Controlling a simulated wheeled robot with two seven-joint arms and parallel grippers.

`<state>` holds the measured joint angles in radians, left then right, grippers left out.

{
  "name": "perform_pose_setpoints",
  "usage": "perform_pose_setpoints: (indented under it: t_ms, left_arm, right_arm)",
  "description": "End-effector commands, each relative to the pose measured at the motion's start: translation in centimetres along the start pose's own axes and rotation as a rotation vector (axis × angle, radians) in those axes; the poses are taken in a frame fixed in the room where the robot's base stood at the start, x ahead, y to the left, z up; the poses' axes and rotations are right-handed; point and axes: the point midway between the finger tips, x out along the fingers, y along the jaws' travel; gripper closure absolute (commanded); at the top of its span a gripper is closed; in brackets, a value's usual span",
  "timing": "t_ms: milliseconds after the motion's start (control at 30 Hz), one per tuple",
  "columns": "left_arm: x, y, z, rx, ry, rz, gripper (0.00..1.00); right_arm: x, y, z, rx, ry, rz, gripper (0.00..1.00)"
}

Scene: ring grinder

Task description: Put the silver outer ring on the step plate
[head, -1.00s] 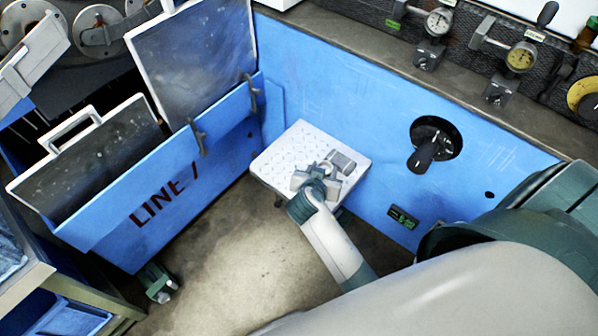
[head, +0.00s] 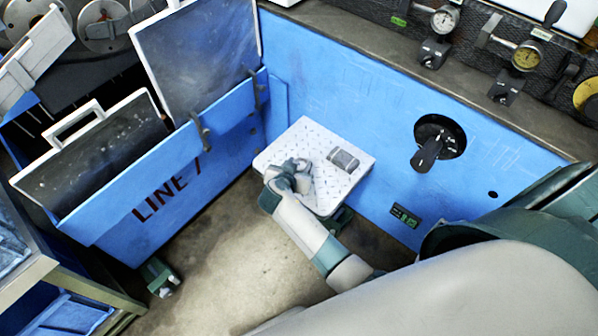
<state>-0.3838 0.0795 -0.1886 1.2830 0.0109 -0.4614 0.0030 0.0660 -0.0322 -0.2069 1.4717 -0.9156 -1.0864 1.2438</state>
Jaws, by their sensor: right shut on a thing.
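The step plate (head: 318,134) is a pale, patterned square platform against the blue machine front, in the middle of the head view. My right gripper (head: 300,171) is low over its left front part. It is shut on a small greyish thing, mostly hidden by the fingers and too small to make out. I cannot tell if this is the silver outer ring, or whether it touches the plate. A small grey block-like thing (head: 343,160) lies on the right part of the plate, apart from the gripper. My left gripper is not in view.
A blue bin marked LINE (head: 165,200) with upright grey panels stands left of the plate. A black rotary knob (head: 427,155) sticks out of the blue front to the right. Dial gauges (head: 525,57) stand on the ledge above. The floor in front is bare.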

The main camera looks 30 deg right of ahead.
Motion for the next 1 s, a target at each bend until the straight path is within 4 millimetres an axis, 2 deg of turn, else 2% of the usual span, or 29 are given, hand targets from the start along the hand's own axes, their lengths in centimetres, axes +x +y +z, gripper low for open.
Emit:
perform_pose_setpoints:
  t_ms: [400,867,900,933,1000]
  left_arm:
    - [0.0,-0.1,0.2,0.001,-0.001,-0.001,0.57]
    - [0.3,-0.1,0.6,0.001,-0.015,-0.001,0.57]
    - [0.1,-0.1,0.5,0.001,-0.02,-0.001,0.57]
    - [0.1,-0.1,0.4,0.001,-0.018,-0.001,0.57]
    - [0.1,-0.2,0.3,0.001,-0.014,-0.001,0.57]
  right_arm:
    - [2.1,0.0,3.1,-0.003,0.0,0.001,0.85]
    - [2.4,0.0,3.5,-0.001,0.0,0.0,0.85]
    - [2.3,0.0,3.5,-0.001,-0.001,0.0,0.51]
    - [2.3,0.0,3.5,-0.001,-0.001,0.0,0.43]
    - [2.3,0.0,3.5,-0.001,-0.001,0.0,0.41]
